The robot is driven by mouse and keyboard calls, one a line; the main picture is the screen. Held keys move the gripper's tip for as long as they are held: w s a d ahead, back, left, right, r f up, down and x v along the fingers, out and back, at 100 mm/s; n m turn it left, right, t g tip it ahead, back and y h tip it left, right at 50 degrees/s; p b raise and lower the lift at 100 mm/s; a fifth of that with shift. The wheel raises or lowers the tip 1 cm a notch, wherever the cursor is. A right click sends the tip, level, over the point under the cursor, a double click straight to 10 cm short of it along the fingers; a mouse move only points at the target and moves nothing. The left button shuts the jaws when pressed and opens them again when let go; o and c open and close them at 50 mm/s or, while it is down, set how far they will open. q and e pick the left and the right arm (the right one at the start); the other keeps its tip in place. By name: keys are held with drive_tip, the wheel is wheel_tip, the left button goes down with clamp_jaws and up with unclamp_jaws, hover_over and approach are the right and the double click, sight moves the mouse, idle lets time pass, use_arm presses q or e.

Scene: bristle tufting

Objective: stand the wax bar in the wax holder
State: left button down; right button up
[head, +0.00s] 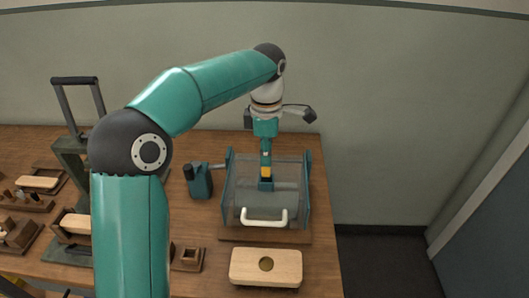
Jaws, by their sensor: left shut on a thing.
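My left arm reaches over the table, and its left gripper (266,166) points down over a clear-walled box (237,196). The gripper is shut on a small yellow-orange piece that looks like the wax bar (266,173). The fingers hide part of it, and I cannot tell whether it touches anything below. A small square wooden block with a recess, which looks like the wax holder (187,258), stands on the table left of the box's front, apart from the gripper. My right gripper is not in view.
The box has teal sides and a white handle (264,217). A light wooden block with a round hole (265,267) lies in front of it. A teal and dark device (199,181) stands to its left. Wooden trays and a metal frame (75,82) fill the left side.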

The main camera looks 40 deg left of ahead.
sight(267, 168)
use_arm(q)
drive_tip(key=shift+w, duration=0.1)
idle(0.5)
drive_tip(key=shift+f, duration=0.15)
idle(0.4)
drive_tip(key=shift+f+b, duration=1.4)
drive_tip(key=shift+f, duration=0.75)
drive_tip(key=shift+f, duration=0.3)
drive_tip(key=c, duration=1)
unclamp_jaws()
drive_tip(key=shift+c, duration=0.2)
drive_tip(key=shift+o, duration=0.3)
drive_tip(key=o, duration=0.3)
drive_tip(key=shift+o, duration=0.2)
drive_tip(key=shift+r, duration=0.15)
